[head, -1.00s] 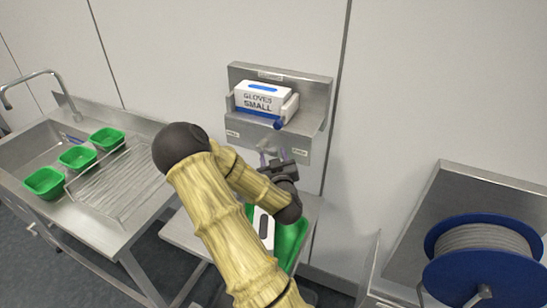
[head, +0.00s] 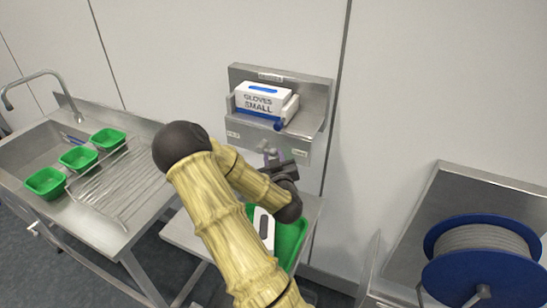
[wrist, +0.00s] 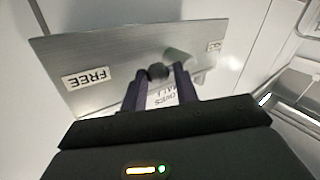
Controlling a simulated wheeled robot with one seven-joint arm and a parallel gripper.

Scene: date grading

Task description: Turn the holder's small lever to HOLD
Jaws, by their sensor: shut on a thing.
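The steel holder (head: 318,118) is fixed to the wall, with a white and blue box marked GLOVES SMALL (head: 262,100) in it. Its front plate has a small label at the left (head: 233,134) and one at the right (head: 300,154). The wrist view shows the right one upside down as FREE (wrist: 87,78); the other (wrist: 214,47) is too small to read. My gripper (head: 270,154) is at the plate's lower middle. Its two purple fingers are shut on the lever's dark round knob (wrist: 157,71), between the labels. The lever's arm is mostly hidden, so its direction is unclear.
Below stands a steel table (head: 185,236) with a green bin (head: 291,240) and a white and black item (head: 264,226), partly behind my arm. A sink counter with green trays (head: 78,157) and a wire rack (head: 118,190) is left. A blue cable reel (head: 475,250) is right.

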